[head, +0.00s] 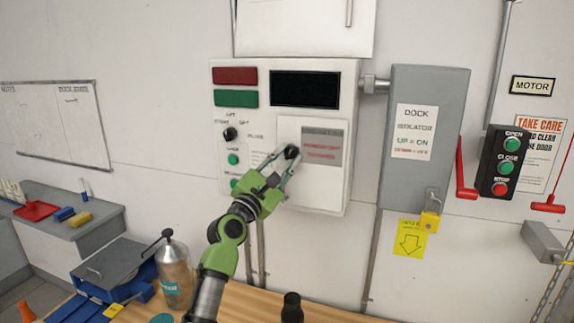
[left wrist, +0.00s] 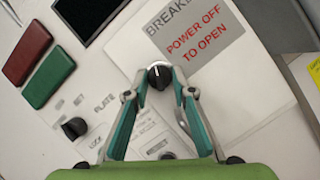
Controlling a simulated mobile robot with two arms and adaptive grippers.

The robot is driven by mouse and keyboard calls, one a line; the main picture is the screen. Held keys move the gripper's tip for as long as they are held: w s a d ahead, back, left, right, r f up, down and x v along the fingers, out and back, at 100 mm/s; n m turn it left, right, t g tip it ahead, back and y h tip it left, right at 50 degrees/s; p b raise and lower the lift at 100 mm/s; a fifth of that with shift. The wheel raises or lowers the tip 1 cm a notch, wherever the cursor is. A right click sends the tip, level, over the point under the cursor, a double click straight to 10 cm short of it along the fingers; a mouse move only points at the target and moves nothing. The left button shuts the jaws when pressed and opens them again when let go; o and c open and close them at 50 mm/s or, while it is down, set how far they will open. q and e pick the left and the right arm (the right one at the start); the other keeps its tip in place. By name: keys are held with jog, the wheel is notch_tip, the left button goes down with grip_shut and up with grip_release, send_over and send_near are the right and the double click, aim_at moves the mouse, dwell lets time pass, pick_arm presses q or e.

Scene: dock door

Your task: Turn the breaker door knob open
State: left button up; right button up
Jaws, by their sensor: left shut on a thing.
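The breaker door (head: 322,182) is a white panel with a grey label in red letters, at the lower right of the white control box (head: 350,85). It looks shut. Its black round knob (head: 291,152) with a white mark sits at the door's left edge, and it also shows in the left wrist view (left wrist: 160,75). My left gripper (head: 288,158) is shut on the knob, with a fingertip on each side of it, as the left wrist view shows (left wrist: 160,84). My right gripper is in neither view.
Another black knob (head: 229,134) and green buttons (head: 233,159) are left of the door. A grey isolator box (head: 425,125) with a red handle (head: 466,170) stands to the right. Below, a wooden bench (head: 255,305) holds a bottle (head: 175,275) and a blue machine (head: 110,275).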

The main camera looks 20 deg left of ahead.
pick_arm(q)
jog(key=m+g+h, duration=0.1)
jog(key=m, duration=0.4)
jog(key=shift+a+r+b, duration=0.1)
jog(key=shift+a+b, duration=0.05)
jog(key=shift+b, duration=0.2)
jog(key=m+g, duration=0.1)
jog(key=m, duration=0.1)
jog(key=m+h, duration=0.1)
jog(key=m, duration=0.1)
jog(key=shift+a+r+g, duration=0.1)
jog(key=shift+r+g, duration=0.05)
jog(key=shift+g, duration=0.25)
jog(key=m+g+p, duration=0.1)
jog(key=m, duration=0.2)
jog(key=shift+r+m+h+p, duration=0.15)
jog(key=shift+m+h+p, duration=0.15)
jog(key=shift+m+g+p, duration=0.5)
jog(key=shift+m+g, duration=0.1)
jog(key=shift+m, duration=0.4)
jog(key=o, duration=1.1)
